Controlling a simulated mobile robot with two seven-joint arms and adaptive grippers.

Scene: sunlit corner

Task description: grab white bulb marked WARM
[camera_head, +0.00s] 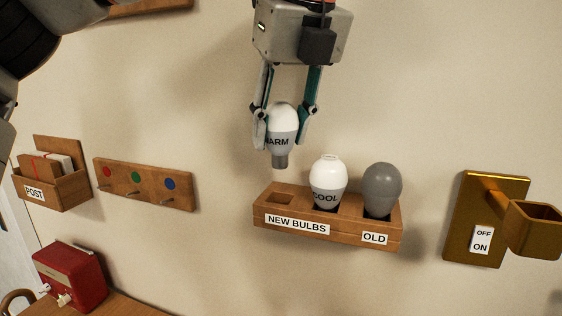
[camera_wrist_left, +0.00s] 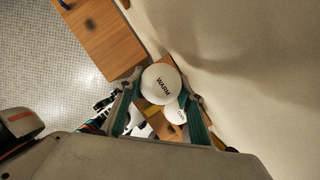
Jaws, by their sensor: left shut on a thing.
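The white bulb marked WARM (camera_head: 283,120) is held upright between the fingers of my left gripper (camera_head: 284,135), which is shut on it. It hangs above the empty left slot of the wooden bulb holder (camera_head: 329,230), clear of the wood. The bulb's white dome (camera_wrist_left: 161,83) also shows between the fingers in the left wrist view. The white bulb marked COOL (camera_head: 328,175) stands in the middle slot. A grey bulb (camera_head: 381,184) stands in the slot labelled OLD. My right gripper is in neither view.
A brass wall fixture with an ON/OFF label (camera_head: 481,240) is at the right. A peg board (camera_head: 143,184) with coloured dots and a POST box (camera_head: 52,190) are at the left. A red box-shaped device (camera_head: 72,278) stands on a table at lower left.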

